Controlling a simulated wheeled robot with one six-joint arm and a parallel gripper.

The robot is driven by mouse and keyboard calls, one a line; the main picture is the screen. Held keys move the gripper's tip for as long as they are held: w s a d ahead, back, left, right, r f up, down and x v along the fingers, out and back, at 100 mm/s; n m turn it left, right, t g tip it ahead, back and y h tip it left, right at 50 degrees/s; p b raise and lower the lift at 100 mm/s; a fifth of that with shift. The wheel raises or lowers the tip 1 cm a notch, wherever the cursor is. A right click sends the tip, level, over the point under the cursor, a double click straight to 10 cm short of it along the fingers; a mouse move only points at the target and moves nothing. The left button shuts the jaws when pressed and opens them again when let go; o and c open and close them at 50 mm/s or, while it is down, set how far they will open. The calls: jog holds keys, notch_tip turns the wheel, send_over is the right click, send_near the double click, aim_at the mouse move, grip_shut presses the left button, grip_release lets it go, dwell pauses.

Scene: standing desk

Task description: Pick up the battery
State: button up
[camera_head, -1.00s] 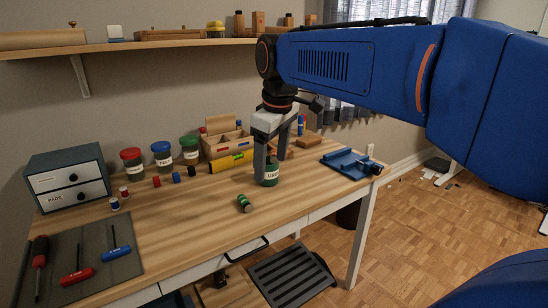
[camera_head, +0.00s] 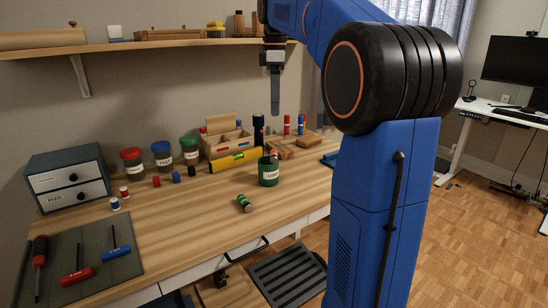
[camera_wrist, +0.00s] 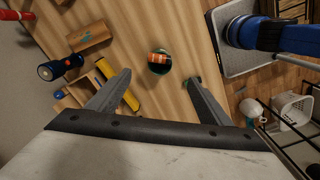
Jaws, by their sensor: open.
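A green, dark-ended cylinder that looks like a battery (camera_head: 244,203) lies on its side on the desk, in front of a green cup (camera_head: 269,178). In the wrist view, a green piece (camera_wrist: 187,82) beside the right finger appears to be it, mostly hidden. A small copper-orange item, possibly another battery (camera_wrist: 158,57), is in the cup, with its top just at the rim in the head view. My gripper (camera_head: 275,112) is high above the back of the desk, pointing down. In the wrist view its fingers (camera_wrist: 158,78) are wide apart and empty.
A drawer unit (camera_head: 68,178) and a tool mat (camera_head: 90,290) are left. The middle of the desk is mostly clear.

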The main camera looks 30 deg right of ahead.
send_over(274, 153)
notch_tip(274, 153, down, 10)
jog(key=shift+s+d, duration=0.15)
jog(key=shift+w+f, duration=0.15)
jog(key=shift+f, duration=1.45)
jog(key=shift+w+f, duration=0.1)
jog(key=shift+f, duration=1.45)
jog(key=c, duration=1.3)
jog(key=shift+r, duration=0.1)
notch_tip(274, 153, up, 10)
jog(key=shift+f, duration=0.1)
